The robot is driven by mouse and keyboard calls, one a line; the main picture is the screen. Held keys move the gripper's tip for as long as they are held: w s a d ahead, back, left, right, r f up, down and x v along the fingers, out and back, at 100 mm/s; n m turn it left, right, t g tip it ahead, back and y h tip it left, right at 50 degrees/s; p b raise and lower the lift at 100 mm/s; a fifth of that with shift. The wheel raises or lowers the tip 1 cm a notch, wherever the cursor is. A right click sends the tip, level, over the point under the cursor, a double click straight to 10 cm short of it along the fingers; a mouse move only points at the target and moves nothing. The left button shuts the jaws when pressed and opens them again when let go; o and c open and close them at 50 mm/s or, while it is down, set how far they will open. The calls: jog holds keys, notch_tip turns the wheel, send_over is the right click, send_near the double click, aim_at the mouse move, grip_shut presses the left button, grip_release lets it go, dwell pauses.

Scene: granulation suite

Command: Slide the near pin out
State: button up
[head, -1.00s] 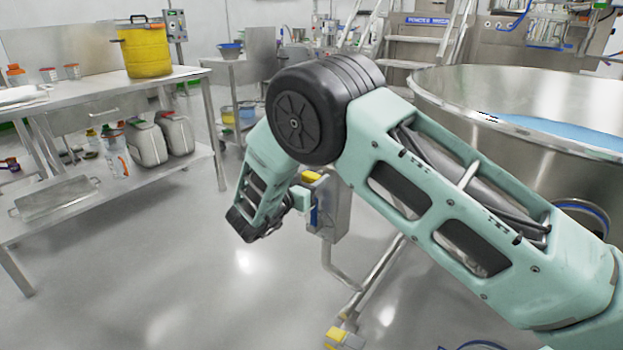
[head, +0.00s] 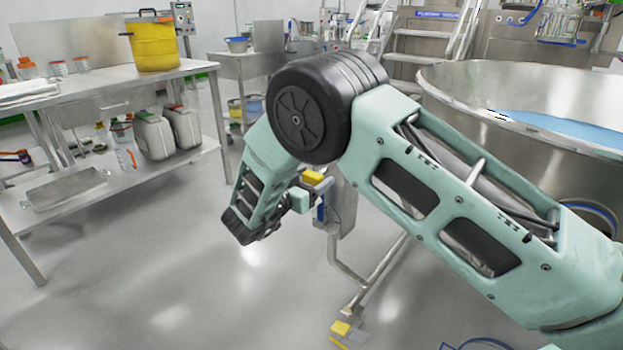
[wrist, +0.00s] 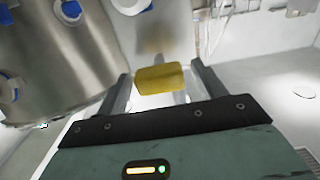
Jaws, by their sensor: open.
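A yellow block-shaped grip (wrist: 160,79), which looks like the handle of the near pin, shows in the wrist view between the two fingers of my gripper (wrist: 161,70). The fingers stand apart on either side of it, and I see no clear contact. In the head view a yellow piece (head: 313,177) shows beside my wrist, at a grey metal post unit (head: 345,205). My arm hides much of the fingers there, and any pin shaft is hidden.
A large steel vessel (head: 450,82) stands to the right, with steps (head: 410,45) behind. A steel table (head: 95,97) with a yellow pot (head: 153,45) is at the left. A yellow-tipped foot (head: 341,328) reaches along the floor. Open floor (head: 180,270) lies front left.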

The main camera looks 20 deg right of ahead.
jog(key=v, duration=1.7)
jog(key=shift+s+p, duration=0.15)
jog(key=shift+p, duration=0.2)
jog(key=shift+a, duration=0.1)
jog(key=shift+r, duration=0.1)
